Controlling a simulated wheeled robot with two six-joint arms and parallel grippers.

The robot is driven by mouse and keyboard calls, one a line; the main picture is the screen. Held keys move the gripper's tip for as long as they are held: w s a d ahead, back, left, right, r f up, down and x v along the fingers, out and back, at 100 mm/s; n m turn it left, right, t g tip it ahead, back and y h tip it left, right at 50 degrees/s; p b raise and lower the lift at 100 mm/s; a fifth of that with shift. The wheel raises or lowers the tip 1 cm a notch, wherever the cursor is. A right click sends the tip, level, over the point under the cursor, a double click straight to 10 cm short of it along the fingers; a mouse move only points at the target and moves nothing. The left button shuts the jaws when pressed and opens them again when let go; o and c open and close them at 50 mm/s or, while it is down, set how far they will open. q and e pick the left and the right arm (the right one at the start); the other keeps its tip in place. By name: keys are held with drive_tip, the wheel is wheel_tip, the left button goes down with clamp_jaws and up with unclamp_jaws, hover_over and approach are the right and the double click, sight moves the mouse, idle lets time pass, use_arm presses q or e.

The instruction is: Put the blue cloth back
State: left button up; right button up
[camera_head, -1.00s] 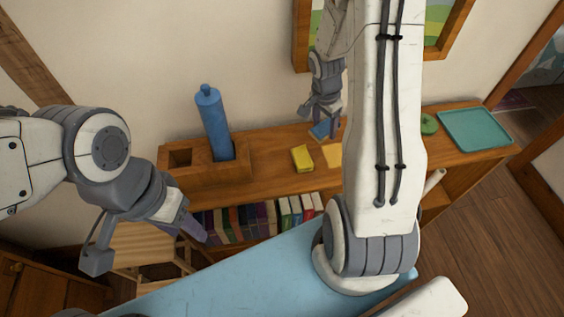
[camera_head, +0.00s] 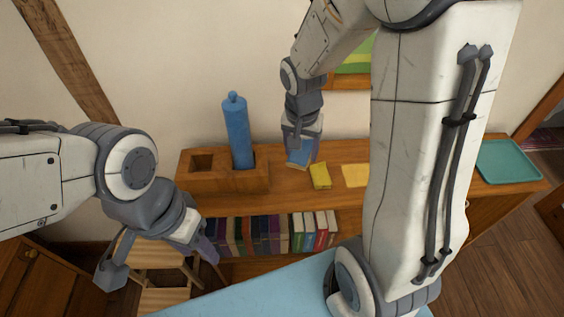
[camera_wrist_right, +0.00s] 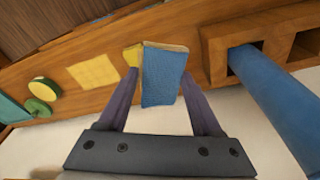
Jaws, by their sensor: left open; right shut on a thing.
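I cannot tell whether the cloth touches the shelf. My left gripper (camera_head: 162,262) is open and empty at the left, in front of the shelf and above a wooden stool.
A wooden holder (camera_head: 215,180) has a blue bottle (camera_head: 237,135) in its right hole; its left hole is empty. A yellow block (camera_head: 320,176), a flat yellow cloth (camera_head: 355,175) and a teal tray (camera_head: 508,162) are on the shelf. Books (camera_head: 260,234) stand below. A green round thing (camera_wrist_right: 38,107) shows in the wrist view.

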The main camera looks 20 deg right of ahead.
drive_tip(key=w+a+f+p, duration=0.2)
drive_tip(key=w+a+f, duration=0.2)
drive_tip(key=f, duration=0.3)
drive_tip(key=shift+f, duration=0.3)
drive_tip(key=shift+w, duration=0.1)
drive_tip(key=shift+f+b, duration=0.55)
drive_tip(key=shift+b, duration=0.1)
drive_tip(key=o, duration=1.4)
drive_tip(key=shift+o, duration=0.4)
